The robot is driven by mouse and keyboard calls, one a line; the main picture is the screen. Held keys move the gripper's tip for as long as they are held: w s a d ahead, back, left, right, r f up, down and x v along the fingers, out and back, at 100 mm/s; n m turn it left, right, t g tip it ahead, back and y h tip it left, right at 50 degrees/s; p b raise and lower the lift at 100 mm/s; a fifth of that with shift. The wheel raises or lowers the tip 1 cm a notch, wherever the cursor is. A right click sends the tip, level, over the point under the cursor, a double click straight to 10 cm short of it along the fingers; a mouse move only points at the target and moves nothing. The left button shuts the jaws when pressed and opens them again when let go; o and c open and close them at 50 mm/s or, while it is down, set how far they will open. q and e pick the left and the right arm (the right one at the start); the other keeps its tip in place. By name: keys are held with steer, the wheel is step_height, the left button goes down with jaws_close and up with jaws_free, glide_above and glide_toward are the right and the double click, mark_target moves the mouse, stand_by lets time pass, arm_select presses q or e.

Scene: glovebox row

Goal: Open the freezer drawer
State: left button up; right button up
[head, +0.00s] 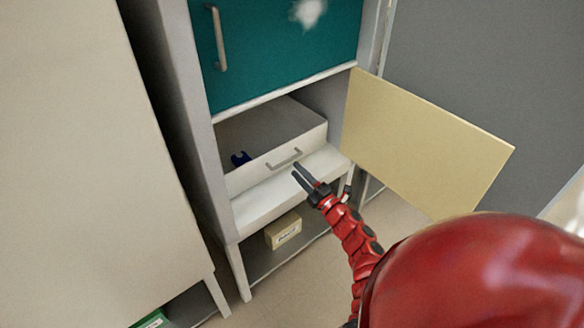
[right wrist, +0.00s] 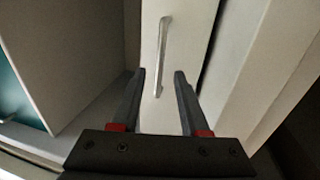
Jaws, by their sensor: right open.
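The freezer drawer (head: 306,146) is a pale box in the open lower compartment of a cabinet, with a grey bar handle (head: 284,159) on its front. In the right wrist view the handle (right wrist: 163,58) lies beyond the two fingertips (right wrist: 160,76), with nothing between the fingers. My left gripper is not in view.
A cream door (head: 425,140) stands open to the right of the compartment. Above is a closed teal door (head: 280,50) with its own handle (head: 217,38). A labelled box (head: 283,231) sits on the shelf below. A beige cabinet (head: 80,150) stands at the left.

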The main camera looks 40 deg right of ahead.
steer(key=shift+x, duration=1.9)
jaws_close()
